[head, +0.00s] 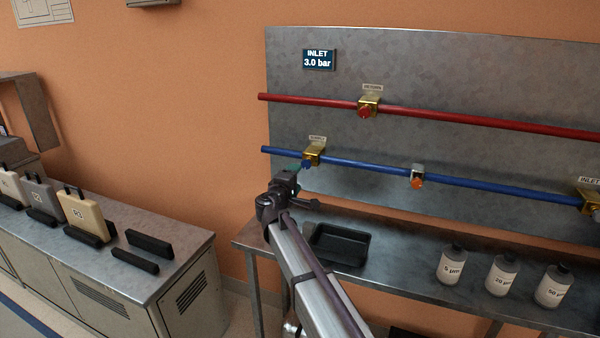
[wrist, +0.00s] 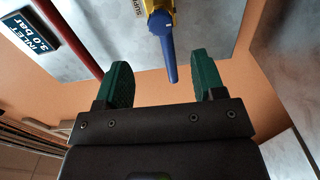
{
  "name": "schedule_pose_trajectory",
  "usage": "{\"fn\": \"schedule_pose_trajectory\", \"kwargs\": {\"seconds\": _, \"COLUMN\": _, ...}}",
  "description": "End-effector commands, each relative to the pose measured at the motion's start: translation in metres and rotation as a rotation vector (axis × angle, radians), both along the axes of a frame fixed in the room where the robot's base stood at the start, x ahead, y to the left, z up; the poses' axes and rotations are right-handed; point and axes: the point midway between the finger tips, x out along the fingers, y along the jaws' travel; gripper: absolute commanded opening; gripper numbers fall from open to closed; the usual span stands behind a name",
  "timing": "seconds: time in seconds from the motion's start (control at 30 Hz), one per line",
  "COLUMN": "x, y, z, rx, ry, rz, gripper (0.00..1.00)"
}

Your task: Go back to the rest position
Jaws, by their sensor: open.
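My gripper (head: 297,169) is raised on my arm in front of the brass supply valve (head: 314,150) on the blue pipe. In the wrist view its two green fingers (wrist: 164,80) stand wide apart with nothing gripped.
A red pipe (head: 440,115) with a brass valve (head: 368,106) runs above. A black tray (head: 340,245) and several labelled bottles (head: 501,275) stand on the bench below. A cabinet (head: 160,265) with upright cartridges (head: 84,215) is at left. Open air lies left of my gripper.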

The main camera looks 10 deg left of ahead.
Motion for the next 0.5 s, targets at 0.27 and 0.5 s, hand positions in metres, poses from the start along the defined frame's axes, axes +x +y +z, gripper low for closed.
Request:
{"fn": "schedule_pose_trajectory", "kwargs": {"seconds": 0.27, "x": -0.002, "y": 0.000, "z": 0.000, "rx": 0.000, "ry": 0.000, "rz": -0.003, "gripper": 0.63}}
{"fn": "schedule_pose_trajectory", "kwargs": {"seconds": 0.5, "x": -0.071, "y": -0.071, "z": -0.055, "rx": 0.321, "ry": 0.242, "rz": -0.285, "gripper": 0.63}}
